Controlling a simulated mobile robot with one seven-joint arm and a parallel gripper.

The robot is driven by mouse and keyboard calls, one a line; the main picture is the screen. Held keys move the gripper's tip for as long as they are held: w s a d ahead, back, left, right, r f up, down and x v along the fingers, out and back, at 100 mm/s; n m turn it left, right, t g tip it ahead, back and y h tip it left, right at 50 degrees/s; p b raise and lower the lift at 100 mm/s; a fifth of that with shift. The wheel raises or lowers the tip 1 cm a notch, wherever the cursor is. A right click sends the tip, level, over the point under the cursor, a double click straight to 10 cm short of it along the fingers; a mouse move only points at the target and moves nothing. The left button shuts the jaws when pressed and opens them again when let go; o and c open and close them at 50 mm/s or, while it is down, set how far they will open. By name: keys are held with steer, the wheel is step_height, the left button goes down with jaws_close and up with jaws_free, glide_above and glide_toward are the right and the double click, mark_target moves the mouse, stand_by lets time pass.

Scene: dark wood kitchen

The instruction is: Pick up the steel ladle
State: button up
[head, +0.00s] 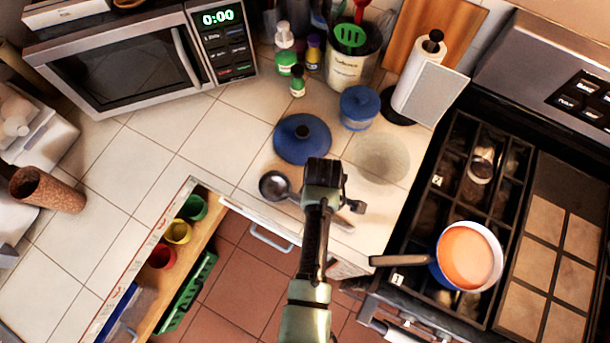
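The steel ladle (274,186) lies on the tiled counter near its front edge. Its round bowl is at the left, and its handle runs right, ending at a tip (343,222) beyond my arm. The middle of the handle is hidden under my arm. My gripper (322,170) is over the counter, above or beside the ladle handle, just right of the bowl. The fingers point away from the camera, so I cannot tell whether they are open or shut or touch the handle.
A blue lid (302,138) lies just behind my gripper, with a blue pot (359,107) and a paper towel roll (420,75) farther back. A pan of orange liquid (467,257) sits on the stove at right. An open drawer (190,262) is at left.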

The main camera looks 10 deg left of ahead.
jaws_close()
steer(key=shift+r, duration=0.15)
stand_by(0.4)
step_height(320, 180, up, 10)
steer(key=b, duration=0.1)
stand_by(0.4)
